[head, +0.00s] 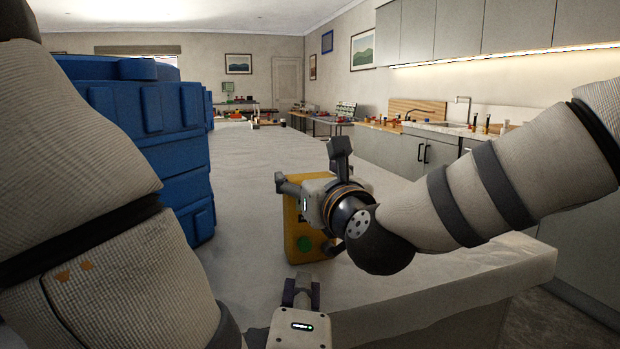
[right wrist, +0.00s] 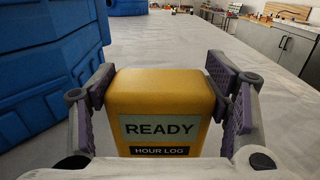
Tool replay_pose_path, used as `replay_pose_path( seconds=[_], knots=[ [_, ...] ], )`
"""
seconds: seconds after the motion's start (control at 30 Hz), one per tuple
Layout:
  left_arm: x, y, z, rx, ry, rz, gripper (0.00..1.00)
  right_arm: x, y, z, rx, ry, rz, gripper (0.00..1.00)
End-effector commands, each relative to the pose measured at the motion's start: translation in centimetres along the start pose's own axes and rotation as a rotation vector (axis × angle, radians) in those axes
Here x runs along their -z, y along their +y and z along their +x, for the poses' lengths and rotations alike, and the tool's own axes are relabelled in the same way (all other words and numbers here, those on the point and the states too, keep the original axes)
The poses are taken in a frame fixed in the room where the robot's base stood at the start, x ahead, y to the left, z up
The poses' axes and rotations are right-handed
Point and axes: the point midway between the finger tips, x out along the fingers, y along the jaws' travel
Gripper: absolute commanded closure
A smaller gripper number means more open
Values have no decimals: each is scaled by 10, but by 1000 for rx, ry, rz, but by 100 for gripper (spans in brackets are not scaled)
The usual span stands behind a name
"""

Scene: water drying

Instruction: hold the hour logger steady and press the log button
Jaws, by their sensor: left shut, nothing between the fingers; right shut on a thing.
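In the right wrist view the logger (right wrist: 163,90) shows a pale screen (right wrist: 160,128) reading "READY" above a dark "HOUR LOG" label. My right gripper (right wrist: 165,82) is shut on the logger, with a finger pad at each side; its wrist hides part of the logger in the head view. My left gripper (head: 301,287) is shut and empty, in front of and below the logger, apart from the button.
Large blue ribbed containers (head: 150,130) stand on the left of the table (head: 245,165). The table's near right edge (head: 480,272) lies below my right arm. The tabletop behind the logger is mostly clear. A counter with cabinets (head: 430,155) runs along the right wall.

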Motion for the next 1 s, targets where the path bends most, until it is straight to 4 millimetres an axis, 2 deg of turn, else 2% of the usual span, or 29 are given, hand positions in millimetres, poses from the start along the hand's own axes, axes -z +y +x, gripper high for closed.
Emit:
replay_pose_path(
  seconds=[0.87,1.0],
  knots=[
    [0,0,0,0,0,0,100,0,0,0,0,1,1,66],
    [-2,-2,0,14,-16,90,100,0,0,0,0,1,1,66]
  ],
)
